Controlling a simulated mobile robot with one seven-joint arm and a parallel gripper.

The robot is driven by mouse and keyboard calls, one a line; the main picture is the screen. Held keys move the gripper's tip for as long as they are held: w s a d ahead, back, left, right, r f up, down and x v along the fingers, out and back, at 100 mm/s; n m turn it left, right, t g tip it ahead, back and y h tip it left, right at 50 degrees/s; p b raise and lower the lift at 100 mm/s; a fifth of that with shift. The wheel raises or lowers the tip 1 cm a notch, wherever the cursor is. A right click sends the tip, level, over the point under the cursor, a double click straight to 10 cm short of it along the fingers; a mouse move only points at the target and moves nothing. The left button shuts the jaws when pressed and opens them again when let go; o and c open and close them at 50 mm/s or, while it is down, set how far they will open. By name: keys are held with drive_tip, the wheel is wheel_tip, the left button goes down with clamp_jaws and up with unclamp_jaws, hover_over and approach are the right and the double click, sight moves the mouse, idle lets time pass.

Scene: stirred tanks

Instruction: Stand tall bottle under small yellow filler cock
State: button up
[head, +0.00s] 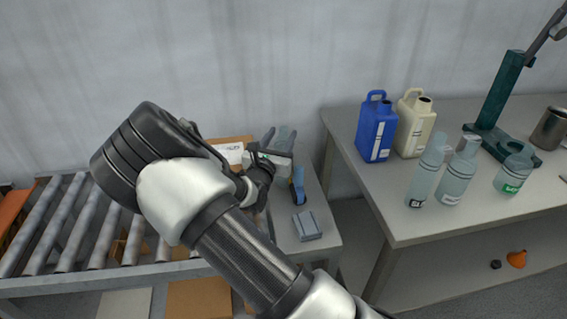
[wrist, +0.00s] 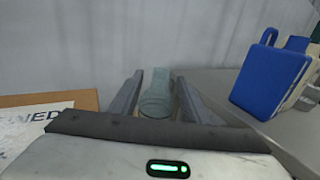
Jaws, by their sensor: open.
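My gripper (head: 279,136) is open above the left bench, pointing away toward the wall. In the wrist view, a translucent grey-green bottle-like thing (wrist: 157,95) shows between the two spread fingers; I cannot tell whether they touch it. Its lower part is hidden by the gripper body. On the right table stand a slim tall clear bottle (head: 427,172), a wider clear bottle (head: 459,174) and a squat clear bottle with a green label (head: 514,171). I cannot tell which bottle the task means. No small yellow filler cock can be made out in either view.
A blue jug (head: 376,129) and a cream jug (head: 414,125) stand at the right table's back left. A teal stand (head: 497,95) and metal cup (head: 550,128) are farther right. A roller conveyor (head: 85,225) lies left. A grey block (head: 307,226) sits on the bench.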

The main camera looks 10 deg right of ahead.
drive_tip(key=shift+x, duration=1.25)
clamp_jaws()
